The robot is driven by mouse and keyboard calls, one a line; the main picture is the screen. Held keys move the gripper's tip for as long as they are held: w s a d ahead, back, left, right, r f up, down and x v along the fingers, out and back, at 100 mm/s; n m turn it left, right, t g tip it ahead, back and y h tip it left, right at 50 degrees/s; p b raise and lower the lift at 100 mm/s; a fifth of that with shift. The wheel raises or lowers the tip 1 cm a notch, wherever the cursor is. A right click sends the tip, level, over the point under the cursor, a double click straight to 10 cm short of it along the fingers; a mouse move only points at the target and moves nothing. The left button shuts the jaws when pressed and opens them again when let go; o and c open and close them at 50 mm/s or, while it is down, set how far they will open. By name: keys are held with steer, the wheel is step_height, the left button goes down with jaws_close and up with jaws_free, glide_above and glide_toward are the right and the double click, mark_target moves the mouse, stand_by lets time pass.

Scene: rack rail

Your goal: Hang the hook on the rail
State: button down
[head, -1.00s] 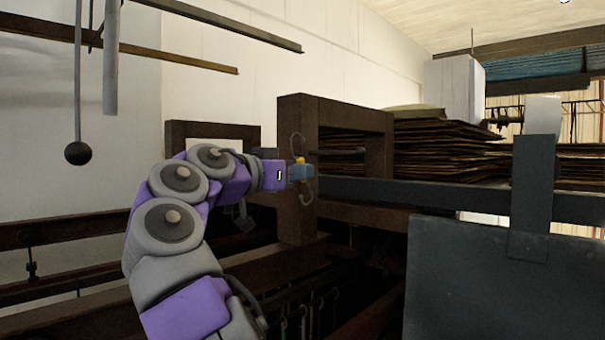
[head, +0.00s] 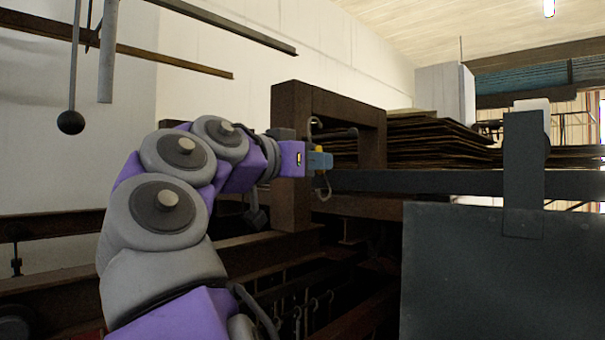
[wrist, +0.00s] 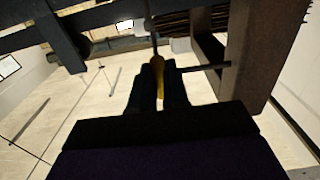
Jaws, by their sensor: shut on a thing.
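My gripper (head: 321,162) is shut on the hook (head: 325,189), a thin S-shaped piece with a yellow middle. Its curved ends show above and below the fingers in the head view. In the wrist view, the yellow part of the hook (wrist: 159,68) stands between the fingertips (wrist: 158,92). The dark rail (head: 430,182) runs level to the right, its near end just right of the hook. I cannot tell whether the hook touches the rail.
A dark plate (head: 490,270) hangs from the rail by a strap (head: 523,165) on the right. A brown wooden frame (head: 290,150) stands behind my gripper, with stacked brown sheets (head: 430,140) beyond. Metal rods (head: 107,50) hang at the upper left.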

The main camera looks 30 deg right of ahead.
steer(key=shift+s+d+f+b, duration=0.1)
steer(key=shift+s+f+b, duration=0.1)
steer(key=shift+s+b, duration=0.5)
steer(key=shift+s+d+f+b, duration=0.2)
steer(key=shift+s+b, duration=0.1)
steer(key=shift+s, duration=0.65)
steer(key=shift+s+d+f+b, duration=0.1)
steer(key=shift+s+f+b, duration=0.1)
steer(key=shift+s+b, duration=0.5)
steer(key=shift+s, duration=0.2)
steer(key=shift+a, duration=0.1)
